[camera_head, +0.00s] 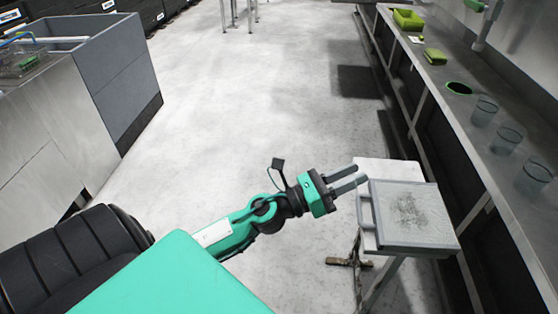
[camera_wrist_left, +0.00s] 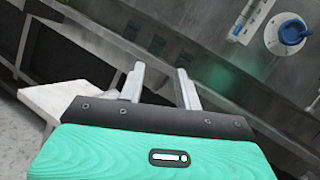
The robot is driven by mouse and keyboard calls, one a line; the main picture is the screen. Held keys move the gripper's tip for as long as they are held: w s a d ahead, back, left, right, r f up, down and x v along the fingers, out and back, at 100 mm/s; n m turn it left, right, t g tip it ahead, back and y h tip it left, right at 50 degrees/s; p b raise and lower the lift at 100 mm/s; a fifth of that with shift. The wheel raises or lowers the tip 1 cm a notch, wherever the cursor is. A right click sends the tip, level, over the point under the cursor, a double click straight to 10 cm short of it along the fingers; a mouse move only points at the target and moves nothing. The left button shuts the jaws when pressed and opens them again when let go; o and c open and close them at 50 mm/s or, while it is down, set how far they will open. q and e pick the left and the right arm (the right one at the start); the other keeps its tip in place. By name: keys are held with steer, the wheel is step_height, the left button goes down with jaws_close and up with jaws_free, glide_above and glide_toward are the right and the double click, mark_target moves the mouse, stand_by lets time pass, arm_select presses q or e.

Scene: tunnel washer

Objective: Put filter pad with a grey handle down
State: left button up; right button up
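The filter pad (camera_head: 418,222) is a grey square frame with a dark speckled patch in its middle. Its grey handle (camera_head: 367,213) runs along its left side. It appears to lie flat on a small white-topped stand (camera_head: 385,168), covering most of it. My left gripper (camera_head: 362,173) is open and empty, with its fingers apart just beyond the pad's far left corner. In the left wrist view the open fingers (camera_wrist_left: 160,77) have nothing between them. The stand's white top (camera_wrist_left: 50,98) shows there at the left; the pad does not. My right gripper is not in view.
A long metal counter (camera_head: 455,95) runs along the right, with clear cups (camera_head: 507,138), a green-rimmed hole (camera_head: 459,88), a green pad (camera_head: 434,56) and a green container (camera_head: 408,19). A grey metal-sided unit (camera_head: 100,75) stands at the left. The floor between is clear.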

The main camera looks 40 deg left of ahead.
arm_select(q)
steer(key=s+a+f+n+g+y, duration=0.2)
steer(key=a+f+n+y, duration=0.2)
steer(key=f+n+y, duration=0.65)
steer(key=s+a+f+n+g+y, duration=0.1)
steer(key=a+f+n+y, duration=0.45)
steer(key=n, duration=0.95)
steer(key=s+d+f+n+g+h, duration=0.2)
steer(key=s+d+f+n+g, duration=0.2)
steer(key=s+f, duration=0.4)
steer(key=s+d+f+n+g+h, duration=0.2)
steer(key=s+d+f+n+g, duration=0.2)
steer(key=s+f+n+g, duration=0.3)
steer(key=s+f, duration=0.2)
steer(key=s, duration=0.1)
steer(key=shift+s+d+g+h, duration=0.15)
steer(key=shift+s+g+h, duration=0.05)
steer(key=shift+g+h, duration=0.1)
